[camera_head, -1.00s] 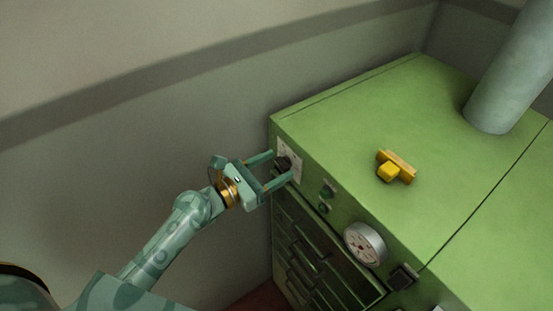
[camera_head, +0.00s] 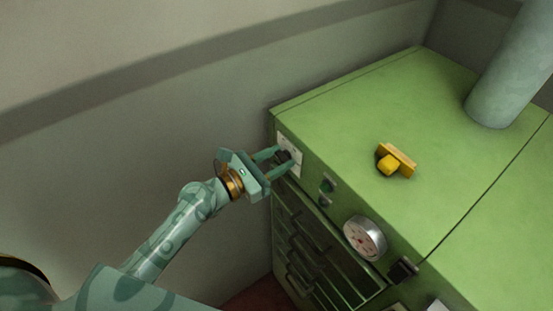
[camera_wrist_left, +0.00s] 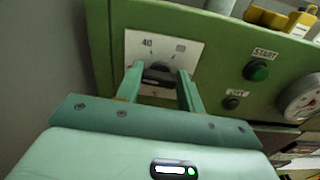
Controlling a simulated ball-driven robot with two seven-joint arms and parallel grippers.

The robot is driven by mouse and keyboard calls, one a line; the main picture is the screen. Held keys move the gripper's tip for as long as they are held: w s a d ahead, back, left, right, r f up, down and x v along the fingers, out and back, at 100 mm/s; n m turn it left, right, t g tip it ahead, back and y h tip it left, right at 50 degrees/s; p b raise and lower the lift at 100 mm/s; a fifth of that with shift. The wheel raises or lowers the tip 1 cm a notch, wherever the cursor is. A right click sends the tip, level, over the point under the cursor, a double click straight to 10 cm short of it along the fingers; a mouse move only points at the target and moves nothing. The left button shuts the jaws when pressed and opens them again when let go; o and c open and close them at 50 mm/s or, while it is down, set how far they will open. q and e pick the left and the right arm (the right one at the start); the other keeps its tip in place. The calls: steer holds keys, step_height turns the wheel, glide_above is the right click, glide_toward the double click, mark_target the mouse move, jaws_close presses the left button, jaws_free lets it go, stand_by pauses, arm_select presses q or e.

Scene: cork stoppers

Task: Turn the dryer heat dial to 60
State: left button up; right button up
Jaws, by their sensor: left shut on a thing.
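The heat dial is a black knob (camera_head: 284,156) on a white marked plate (camera_head: 296,168) at the left end of the green dryer's (camera_head: 345,125) front. My left gripper (camera_head: 279,161) is shut on the knob, one finger on each side. In the left wrist view the knob (camera_wrist_left: 158,75) sits between the fingertips of the gripper (camera_wrist_left: 160,78). A "40" shows at the plate's upper left (camera_wrist_left: 133,43); the other marks are too small or hidden to read. Where the knob points cannot be told. My right gripper is not in view.
Right of the plate are a green START button (camera_wrist_left: 257,71), a smaller dark button (camera_wrist_left: 231,103) and a round gauge (camera_head: 365,238). A yellow object (camera_head: 394,161) lies on the dryer top near a grey pipe (camera_head: 507,75). Drawers (camera_head: 315,250) are below.

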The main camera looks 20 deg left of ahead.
arm_select(q)
steer(key=m+b, duration=0.2)
steer(key=m, duration=0.1)
steer(key=shift+f+m, duration=0.1)
steer(key=shift+m, duration=0.3)
steer(key=m+b, duration=0.1)
steer(key=m, duration=0.2)
steer(key=shift+s+d+m, duration=0.1)
steer(key=shift+m, duration=0.3)
steer(key=m, duration=0.3)
steer(key=shift+m, duration=0.3)
steer(key=m, duration=0.4)
steer(key=shift+d+f, duration=0.1)
steer(key=m+p, duration=0.1)
steer(key=m, duration=0.4)
steer(key=m+p, duration=0.1)
steer(key=m, duration=0.4)
steer(key=m+p, duration=0.1)
steer(key=m, duration=0.4)
steer(key=f+m+p, duration=0.1)
steer(key=m+p, duration=0.1)
steer(key=m, duration=0.2)
steer(key=shift+a+m, duration=0.2)
steer(key=shift+m, duration=0.5)
